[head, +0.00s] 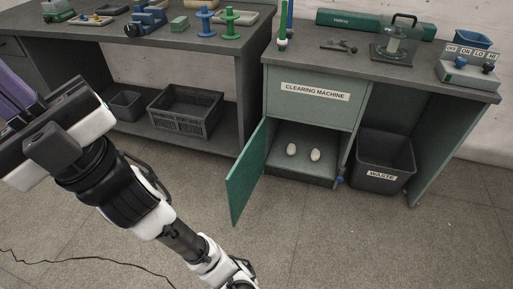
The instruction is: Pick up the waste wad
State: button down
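Two small pale, rounded lumps lie on the floor of the open cabinet under the sign "CLEARING MACHINE": a left lump (291,149) and a right lump (315,155). They look like wads, but I cannot tell which is the waste wad. They lie a little apart. The green cabinet door (246,175) stands open to the left. My gripper (32,112) is at the far left edge, well away from the cabinet. A purple part shows beside it, partly cut off by the frame. Its fingers are not clear enough to tell open from shut.
A dark bin (384,163) marked "WASTE" stands right of the cabinet, under the bench. The bench top (345,66) holds a green box, a glass-like device and a labelled control box. The left bench has crates (186,112) below. The floor in front is clear apart from a cable (90,259).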

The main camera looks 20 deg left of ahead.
aim_at(315, 153)
jog(key=j+z, duration=0.15)
jog(key=j, duration=0.4)
jog(key=j+z, duration=0.15)
jog(key=j, duration=0.45)
jog(key=j+z, duration=0.15)
jog(key=j, duration=0.45)
jog(key=j+z, duration=0.1)
jog(key=j, duration=0.45)
jog(key=k+j+z, duration=0.15)
jog(key=j, duration=0.45)
jog(key=j+z, duration=0.15)
jog(key=j, duration=0.4)
jog(key=k+j+z, duration=0.15)
jog(key=j, duration=0.4)
jog(key=i+l, duration=0.15)
jog(key=l, duration=0.2)
jog(key=i+l+u, duration=0.1)
jog(key=l, duration=0.3)
jog(key=i+l, duration=0.25)
jog(key=i+l+u, duration=0.1)
jog(key=l, duration=0.4)
jog(key=i+l, duration=0.2)
jog(key=l, duration=0.2)
jog(key=u, duration=0.05)
